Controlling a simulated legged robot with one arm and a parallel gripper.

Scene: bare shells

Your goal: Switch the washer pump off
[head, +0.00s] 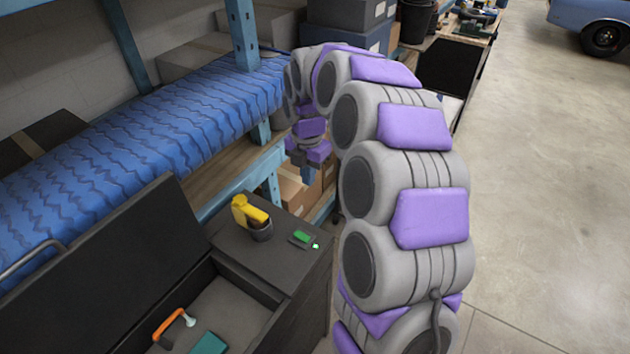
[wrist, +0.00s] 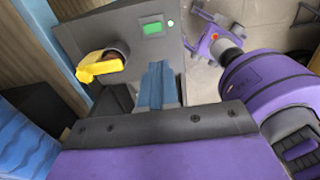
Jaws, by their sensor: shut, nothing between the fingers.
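A green switch (head: 302,237) on a dark plate sits on the flat top of a dark grey cabinet (head: 265,255), with a small bright green light (head: 315,246) beside it. The green switch (wrist: 153,28) and its lit light (wrist: 171,23) also show in the wrist view. No label is readable. My gripper (head: 312,157) is above and beyond the cabinet top in the head view. In the wrist view my gripper (wrist: 158,72) is shut and empty. Its blue-grey fingers point toward the switch plate and appear apart from it.
A yellow tool (head: 249,212) stands in a dark round holder left of the switch. An open chest (head: 235,283) in front holds an orange-handled tool (head: 174,325) and a teal item (head: 209,343). A blue-covered shelf (head: 150,125) is behind. Floor at right is clear.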

